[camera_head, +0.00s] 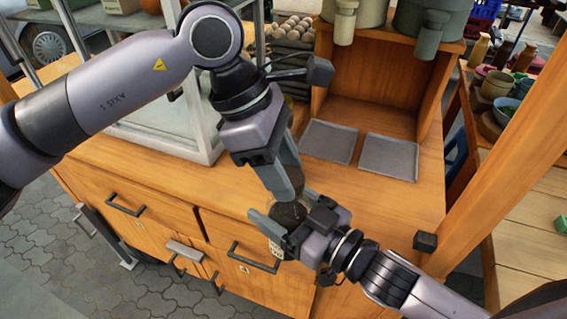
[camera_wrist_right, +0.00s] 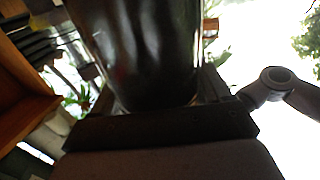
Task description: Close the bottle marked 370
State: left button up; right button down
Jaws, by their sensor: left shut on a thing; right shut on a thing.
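In the right wrist view the bottle (camera_wrist_right: 145,50) fills the space between the fingers. A small pale label with dark marks (camera_head: 275,249) shows low on its front, too small to read. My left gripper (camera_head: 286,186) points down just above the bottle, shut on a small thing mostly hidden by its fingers. I cannot tell whether that thing touches the bottle's mouth, which is hidden too.
Two grey trays (camera_head: 389,157) lie on the counter (camera_head: 420,205) behind and right. A glass-sided case (camera_head: 160,120) stands at left. Dispensers (camera_head: 433,25) are above the trays. A wooden post (camera_head: 510,160) rises at right. The counter right of the bottle is clear.

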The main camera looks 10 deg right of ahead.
pick_arm(q)
jog(key=m+g, duration=0.1)
jog(key=m, duration=0.2)
jog(key=m+y, duration=0.1)
jog(key=m, duration=0.2)
jog(key=shift+w+d+g, duration=0.15)
jog(key=shift+w+g, duration=0.05)
jog(key=shift+g, duration=0.2)
jog(key=m+y, duration=0.1)
jog(key=m, duration=0.2)
jog(key=m+g+y, duration=0.1)
jog(key=m, duration=0.1)
jog(key=shift+w+d+m+y, duration=0.1)
jog(key=shift+d+m+y, duration=0.1)
jog(key=shift+m+y, duration=0.15)
jog(key=m+y, duration=0.1)
jog(key=m, duration=0.1)
jog(key=m+y, duration=0.1)
jog(key=m, duration=0.2)
jog(key=shift+d+m, duration=0.2)
jog(key=shift+m, duration=0.15)
jog(key=m+y, duration=0.1)
jog(key=m, duration=0.1)
jog(key=m+t, duration=0.1)
jog(key=m, duration=0.2)
jog(key=shift+d+y, duration=0.1)
jog(key=shift+y, duration=0.25)
jog(key=o, duration=1)
